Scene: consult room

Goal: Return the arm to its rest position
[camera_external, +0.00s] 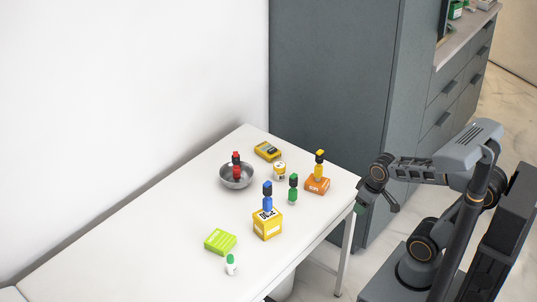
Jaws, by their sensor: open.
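My arm (430,172) is bent at the right of the view, its forearm reaching left from the raised elbow. My gripper (378,205) hangs at the forearm's end, just off the right end of the white table (150,240). It points downward, open, with nothing seen between its fingers. It is apart from the items on the table.
A grey metal bowl (237,181) holds a red bottle (236,165). A blue bottle (268,199) stands on a yellow box (267,226), and a yellow bottle (319,166) on an orange box (316,186). A grey cabinet (330,80) stands behind. The table's left part is clear.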

